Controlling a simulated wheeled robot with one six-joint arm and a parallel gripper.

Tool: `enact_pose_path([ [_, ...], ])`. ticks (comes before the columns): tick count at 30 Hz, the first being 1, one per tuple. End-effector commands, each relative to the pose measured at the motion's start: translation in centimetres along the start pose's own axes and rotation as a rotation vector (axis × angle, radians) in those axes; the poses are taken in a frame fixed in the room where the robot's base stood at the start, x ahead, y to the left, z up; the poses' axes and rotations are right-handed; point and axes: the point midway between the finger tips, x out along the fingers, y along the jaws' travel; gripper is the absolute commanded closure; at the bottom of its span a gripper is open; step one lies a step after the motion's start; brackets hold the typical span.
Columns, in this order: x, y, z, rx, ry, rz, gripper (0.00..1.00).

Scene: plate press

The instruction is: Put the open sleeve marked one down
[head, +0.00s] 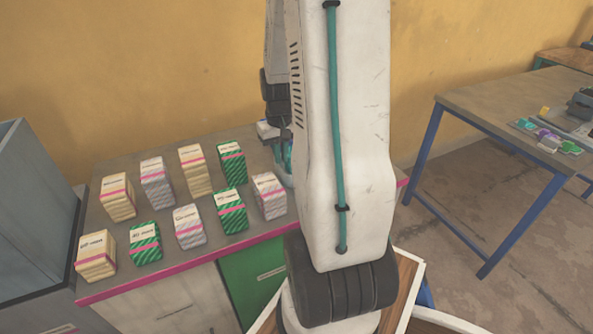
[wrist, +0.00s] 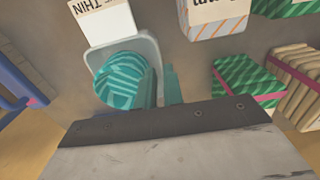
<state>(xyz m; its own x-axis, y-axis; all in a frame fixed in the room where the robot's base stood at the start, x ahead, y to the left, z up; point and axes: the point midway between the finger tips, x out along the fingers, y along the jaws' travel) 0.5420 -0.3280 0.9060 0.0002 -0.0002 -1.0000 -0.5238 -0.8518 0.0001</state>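Several banded sleeves stand on a grey counter, in cream (head: 118,198), grey (head: 157,184) and green stripes (head: 145,244). Their labels are too small to read, and I cannot tell which is marked one. My gripper is mostly hidden behind my arm in the head view. In the wrist view, teal parts (wrist: 160,88) show beyond a dark bar, but their gap is unclear. Beside them is a round teal-striped thing (wrist: 122,85) in a grey rim (wrist: 148,48), with a white card (wrist: 105,22) reading "THIN" upside down. I cannot tell whether it is held.
The counter (head: 130,285) has a pink front edge and a green cabinet front (head: 255,280). A grey-walled box (head: 35,220) stands at left. A blue-legged table (head: 490,105) with small coloured items stands at right. Bare floor lies between.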

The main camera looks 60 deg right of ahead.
Motion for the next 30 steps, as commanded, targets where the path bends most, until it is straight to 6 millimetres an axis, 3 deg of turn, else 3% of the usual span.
enact_pose_path([
  [13, 5.8, 0.0, -0.1, -0.001, -0.003, -0.001, 0.91],
  [21, 6.2, 0.0, -0.1, -0.002, 0.000, 0.000, 0.91],
  [23, 6.2, 0.0, -0.1, -0.001, 0.000, 0.000, 1.00],
  [30, 6.2, 0.0, -0.1, -0.001, 0.000, 0.000, 1.00],
])
